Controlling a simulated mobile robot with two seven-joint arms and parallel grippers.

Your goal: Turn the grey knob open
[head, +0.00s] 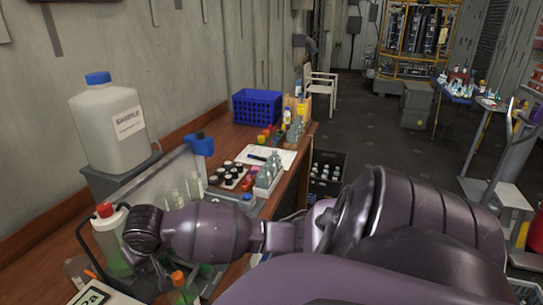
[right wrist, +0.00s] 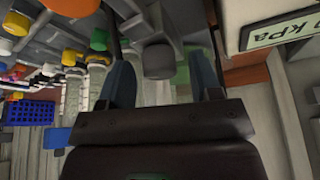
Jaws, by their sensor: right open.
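The grey knob (right wrist: 158,60) is a short round grey cap in the right wrist view. My right gripper (right wrist: 161,76) is open, with one blue-grey finger on either side of the knob and a visible gap to each. The frames do not show whether the knob lies at the depth of the fingertips. In the head view my right arm reaches left across the bench, and its hand hides the knob. My left gripper is not in view.
A kPa display (right wrist: 280,24) stands close to the right finger.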

